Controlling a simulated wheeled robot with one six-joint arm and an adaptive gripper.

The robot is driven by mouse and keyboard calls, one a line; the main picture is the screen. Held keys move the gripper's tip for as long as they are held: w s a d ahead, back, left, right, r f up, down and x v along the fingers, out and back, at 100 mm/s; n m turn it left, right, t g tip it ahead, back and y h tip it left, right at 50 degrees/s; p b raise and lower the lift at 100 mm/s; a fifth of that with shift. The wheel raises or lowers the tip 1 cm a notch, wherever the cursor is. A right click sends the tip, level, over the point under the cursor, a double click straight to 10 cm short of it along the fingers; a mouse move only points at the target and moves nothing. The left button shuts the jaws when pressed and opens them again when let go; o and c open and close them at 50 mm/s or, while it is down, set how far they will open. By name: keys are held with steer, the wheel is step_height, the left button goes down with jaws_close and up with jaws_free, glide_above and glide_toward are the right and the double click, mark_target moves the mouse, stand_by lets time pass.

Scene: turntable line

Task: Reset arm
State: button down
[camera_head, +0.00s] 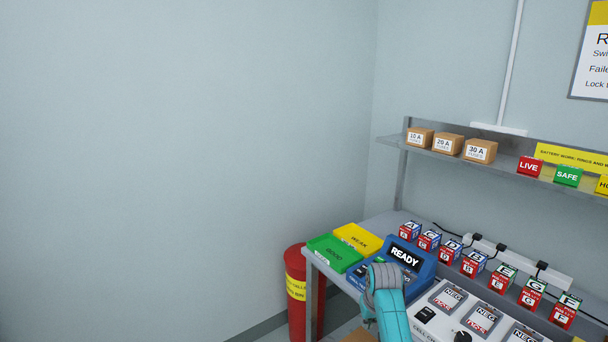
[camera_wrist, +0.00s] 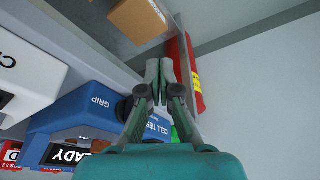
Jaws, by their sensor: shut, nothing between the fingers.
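My gripper (camera_wrist: 158,70) is shut and empty in the wrist view, its two grey fingers meeting at the tips. The tips hang in open air, in line with a red cylinder and a cardboard box beyond. In the head view my teal arm reaches up at the bottom, in front of the bench, and hides part of the blue tester. The fingers cannot be made out there. The blue tester (camera_head: 420,262) reads READY and stands at the bench's left; it also shows upside down in the wrist view (camera_wrist: 75,118), beside my gripper.
A green tray (camera_head: 335,252) and a yellow tray (camera_head: 358,237) lie at the bench's left end. A red bin (camera_head: 296,262) stands left of the bench. Several labelled cells line the bench, with a white NEG panel (camera_head: 425,315) in front. A shelf (camera_head: 435,156) holds fuse boxes. Left floor side looks clear.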

steer(key=s+f+t, duration=0.3)
steer(key=s+f, duration=1.1)
steer(key=f, duration=0.3)
steer(key=s+f+t, duration=0.1)
steer(key=s+f, duration=0.1)
steer(key=s, duration=0.7)
steer(key=s+f+t, duration=0.2)
steer(key=s, duration=0.8)
steer(key=s+r+t, duration=0.1)
steer(key=s+r, duration=0.3)
steer(key=s, duration=0.5)
steer(key=s+r+t, duration=0.2)
steer(key=s+r, duration=0.2)
steer(key=s, duration=0.5)
steer(key=s+r+t, duration=0.1)
steer(key=s+r, duration=0.5)
steer(key=r, duration=0.3)
steer(key=s+r+m+t, duration=0.1)
steer(key=s+r, duration=0.5)
steer(key=r, duration=0.3)
steer(key=shift+s+r+t, duration=0.2)
steer(key=shift+r+t, duration=0.05)
steer(key=shift+t, duration=0.05)
